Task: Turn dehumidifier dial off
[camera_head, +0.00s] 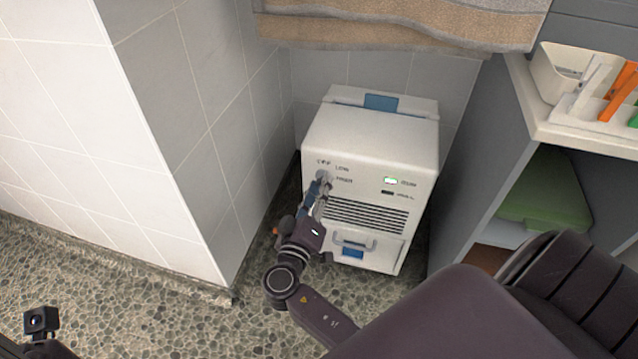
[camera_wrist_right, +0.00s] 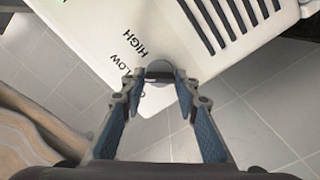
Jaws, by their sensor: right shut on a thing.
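The white dehumidifier (camera_head: 370,140) stands on the floor against the tiled wall. Its round grey dial (camera_head: 323,175) is at the upper left of the front panel, with printed labels around it; LOW and HIGH read clearly in the right wrist view. My right gripper (camera_head: 322,186) is at the front panel, shut on the dial. In the right wrist view the dial (camera_wrist_right: 159,69) sits between the two fingertips, which partly cover it. The dial's pointer setting cannot be made out. My left gripper's fingers do not show.
A tiled wall corner (camera_head: 190,130) stands close on the left. A grey shelf unit (camera_head: 490,170) with a white bin (camera_head: 565,70) and a green folded item (camera_head: 545,190) is on the right. Striped towels (camera_head: 400,25) hang above. Pebbled floor is open at front left.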

